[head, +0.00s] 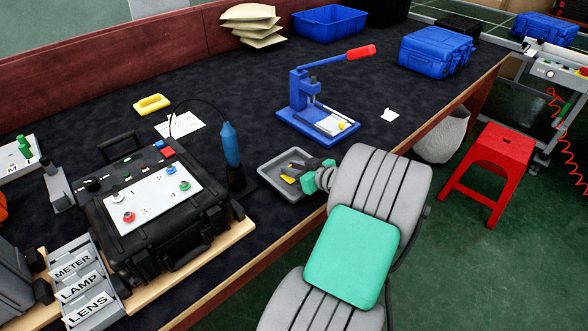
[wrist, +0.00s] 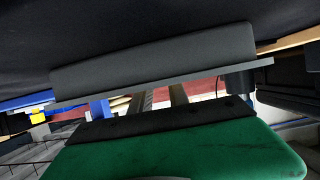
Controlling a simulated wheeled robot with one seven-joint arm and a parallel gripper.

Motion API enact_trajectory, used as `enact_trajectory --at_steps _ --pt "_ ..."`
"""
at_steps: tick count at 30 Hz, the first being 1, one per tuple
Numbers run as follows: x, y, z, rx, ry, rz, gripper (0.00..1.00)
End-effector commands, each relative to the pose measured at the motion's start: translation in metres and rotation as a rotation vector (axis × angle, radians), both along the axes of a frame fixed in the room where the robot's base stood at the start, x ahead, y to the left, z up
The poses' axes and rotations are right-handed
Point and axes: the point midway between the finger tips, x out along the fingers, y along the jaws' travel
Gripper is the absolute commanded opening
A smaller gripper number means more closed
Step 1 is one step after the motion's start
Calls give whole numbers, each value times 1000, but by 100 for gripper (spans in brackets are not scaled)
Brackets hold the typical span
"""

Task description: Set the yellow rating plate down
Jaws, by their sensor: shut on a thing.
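My gripper (head: 303,172) reaches over the small grey tray (head: 266,168) in the head view, its dark fingers low and pointing left. The yellow rating plate (head: 289,179) shows as small yellow patches at the fingertips, and my gripper is shut on it. The fingers hide part of the plate. I cannot tell whether the plate touches the tray floor. In the wrist view a dark finger block and a green housing fill most of the picture, and the held plate cannot be made out.
A blue lever press (head: 300,95) with a red handle and a yellow piece on its bed stands behind the tray. A black case with a numbered panel (head: 155,200) and a blue-handled tool (head: 231,145) stand left.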

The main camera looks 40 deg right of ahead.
Motion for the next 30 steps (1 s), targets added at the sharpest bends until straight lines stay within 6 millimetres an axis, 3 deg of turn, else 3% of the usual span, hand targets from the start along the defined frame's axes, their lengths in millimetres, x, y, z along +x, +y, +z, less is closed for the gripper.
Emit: enact_trajectory --at_steps 10,11,18,27,30 --pt "0 -1 -6 -1 -1 -1 0" --pt "0 -1 -5 -1 -1 -1 23" --pt "0 -1 -4 -1 -1 -1 42" --pt "0 -1 1 -1 -1 -1 43" --pt "-12 -3 5 -3 -2 -5 43"
